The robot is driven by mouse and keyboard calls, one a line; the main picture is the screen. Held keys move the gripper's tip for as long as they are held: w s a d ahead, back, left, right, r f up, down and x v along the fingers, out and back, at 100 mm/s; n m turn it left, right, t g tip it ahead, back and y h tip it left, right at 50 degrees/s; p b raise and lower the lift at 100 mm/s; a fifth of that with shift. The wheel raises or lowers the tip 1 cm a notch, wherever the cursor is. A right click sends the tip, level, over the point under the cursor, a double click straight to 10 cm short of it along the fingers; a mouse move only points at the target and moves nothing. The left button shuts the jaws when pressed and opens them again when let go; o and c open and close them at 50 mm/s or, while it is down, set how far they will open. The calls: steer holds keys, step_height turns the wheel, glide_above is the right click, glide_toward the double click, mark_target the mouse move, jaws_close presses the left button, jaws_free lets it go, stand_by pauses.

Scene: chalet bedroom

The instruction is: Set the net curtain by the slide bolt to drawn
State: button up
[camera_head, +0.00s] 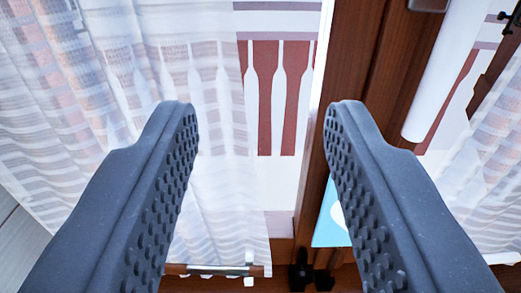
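A sheer white net curtain (120,90) with faint horizontal bands hangs in folds on the left of the window. Its right edge stops short of the brown frame post, leaving a strip of clear glass. My gripper (262,118) is open, with its two studded dark fingers wide apart and nothing held. Its left finger overlaps the curtain in the picture; I cannot tell whether they touch. A second net curtain (480,190) hangs at the far right. A metal bar fitting (218,270) lies at the bottom wood; I cannot tell whether it is the slide bolt.
A brown wooden post (345,60) stands right of centre, partly behind the right finger. Black fittings (310,275) sit at its foot, near a blue and white item (328,225). A white roll-like bar (440,80) and a black latch (508,18) are at upper right.

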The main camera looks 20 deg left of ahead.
steer(key=c, duration=0.4)
steer(key=shift+w+a+f, duration=0.1)
steer(key=shift+a+f, duration=0.05)
steer(key=shift+a, duration=0.2)
jaws_close()
steer(key=n+g+h, duration=0.2)
steer(key=n+h, duration=0.7)
steer(key=h, duration=0.5)
glide_toward(249, 62)
steer(key=s+a, duration=0.3)
steer(key=a, duration=0.3)
steer(key=shift+s+d+f+x, duration=0.1)
steer(key=shift+s+d+x, duration=0.25)
steer(key=shift+x, duration=1.7)
steer(key=shift+s+d+f+x, duration=0.1)
steer(key=shift+d+x, duration=0.35)
steer(key=shift+x, duration=1.6)
steer(key=shift+s+d+f+x, duration=0.1)
steer(key=shift+s+d+x, duration=0.2)
steer(key=shift+x, duration=1.75)
